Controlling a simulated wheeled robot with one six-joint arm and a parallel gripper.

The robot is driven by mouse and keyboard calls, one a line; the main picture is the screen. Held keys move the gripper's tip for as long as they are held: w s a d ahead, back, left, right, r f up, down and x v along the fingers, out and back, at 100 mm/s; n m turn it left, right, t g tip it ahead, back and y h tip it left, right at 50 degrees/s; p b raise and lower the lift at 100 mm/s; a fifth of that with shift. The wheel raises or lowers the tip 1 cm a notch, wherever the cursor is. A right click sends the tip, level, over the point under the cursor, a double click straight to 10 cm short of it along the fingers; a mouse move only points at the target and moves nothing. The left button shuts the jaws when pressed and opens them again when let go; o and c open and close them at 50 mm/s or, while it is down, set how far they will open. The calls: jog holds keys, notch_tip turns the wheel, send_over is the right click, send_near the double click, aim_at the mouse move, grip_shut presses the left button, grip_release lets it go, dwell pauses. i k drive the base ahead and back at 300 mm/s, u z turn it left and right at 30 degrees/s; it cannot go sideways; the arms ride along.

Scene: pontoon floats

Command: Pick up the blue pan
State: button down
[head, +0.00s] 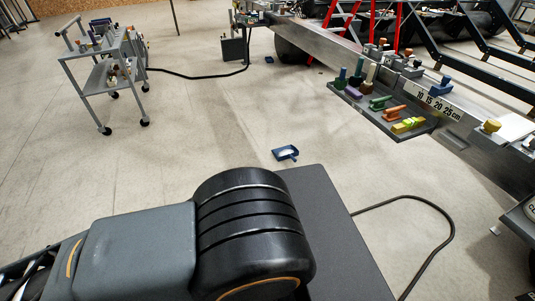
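A small blue pan (285,153) lies on the floor in the head view, just beyond the far edge of my base. It looks like a shallow dustpan with a light inner surface. Part of my arm fills the lower left and middle of the view. My gripper is not in view, so its opening and anything in it are hidden.
A grey trolley (100,70) with tools stands at the far left. A long metal bench (340,48) with a tool tray (362,113) runs along the right. A black cable (440,208) curves over the floor at right. Floor around the pan is clear.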

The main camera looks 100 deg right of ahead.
aim_at(282, 153)
jog(key=z, duration=4.1)
jog(key=i, duration=2.25)
jog(key=u, duration=1)
jog(key=i, duration=0.85)
jog(key=u, duration=0.55)
